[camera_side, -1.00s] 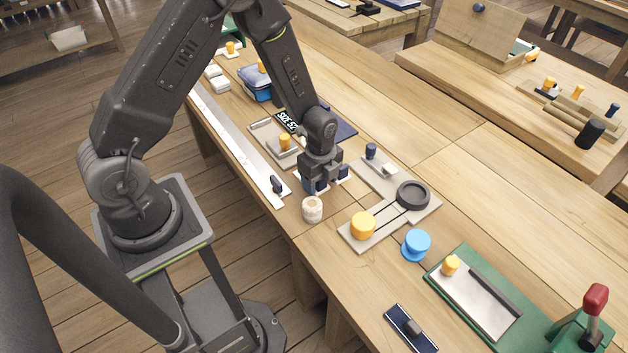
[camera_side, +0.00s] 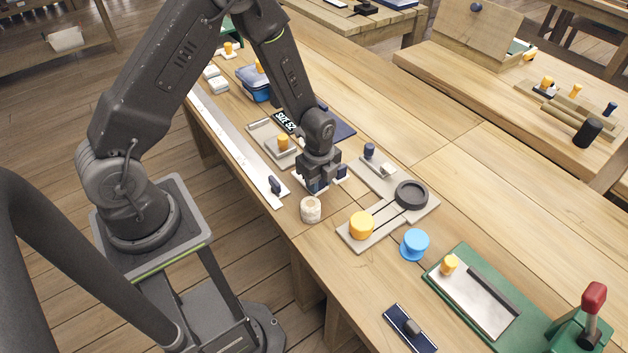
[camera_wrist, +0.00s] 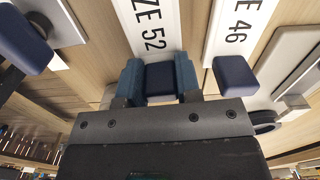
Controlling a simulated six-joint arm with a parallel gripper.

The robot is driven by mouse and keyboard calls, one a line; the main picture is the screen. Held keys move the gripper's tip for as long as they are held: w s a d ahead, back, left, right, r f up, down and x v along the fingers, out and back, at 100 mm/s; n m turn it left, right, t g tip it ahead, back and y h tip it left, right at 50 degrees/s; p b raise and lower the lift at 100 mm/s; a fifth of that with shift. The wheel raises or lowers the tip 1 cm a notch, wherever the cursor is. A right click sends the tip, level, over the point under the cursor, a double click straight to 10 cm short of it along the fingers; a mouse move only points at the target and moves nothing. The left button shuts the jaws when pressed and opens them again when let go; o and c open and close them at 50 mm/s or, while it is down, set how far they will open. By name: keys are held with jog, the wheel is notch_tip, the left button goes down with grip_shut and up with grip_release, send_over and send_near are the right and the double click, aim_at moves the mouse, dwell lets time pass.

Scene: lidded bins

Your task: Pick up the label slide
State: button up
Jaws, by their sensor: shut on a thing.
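In the wrist view, my gripper (camera_wrist: 159,82) is shut on the dark blue knob (camera_wrist: 160,79) of a white label slide (camera_wrist: 148,25) that reads "52". A second white label slide (camera_wrist: 238,22) reading "46" lies to its right, with its own dark blue knob (camera_wrist: 235,76) beside my right finger. In the side view, my gripper (camera_side: 317,187) is low over the near part of the bench, and it mostly hides the held slide. I cannot tell whether that slide touches the bench.
A cream cylinder (camera_side: 310,209) stands just in front of my gripper. A grey plate (camera_side: 368,234) with a yellow knob and dark ring lies to the right. Bare bench (camera_side: 440,150) extends to the far right.

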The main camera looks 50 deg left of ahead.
jog(key=shift+r, duration=0.5)
jog(key=r, duration=0.2)
jog(key=a+r, duration=0.1)
jog(key=r, duration=0.1)
jog(key=shift+s, duration=0.2)
jog(key=s+a+r, duration=0.5)
jog(key=a+r, duration=0.1)
jog(key=a, duration=0.3)
jog(key=w+a+f, duration=0.1)
jog(key=w+a, duration=0.1)
jog(key=w, duration=0.9)
jog(key=w+a+f, duration=0.1)
jog(key=w+f, duration=0.1)
jog(key=w, duration=1)
jog(key=shift+a+m, duration=0.3)
jog(key=shift+a, duration=0.1)
jog(key=shift+w+f, duration=0.1)
jog(key=shift+f, duration=0.1)
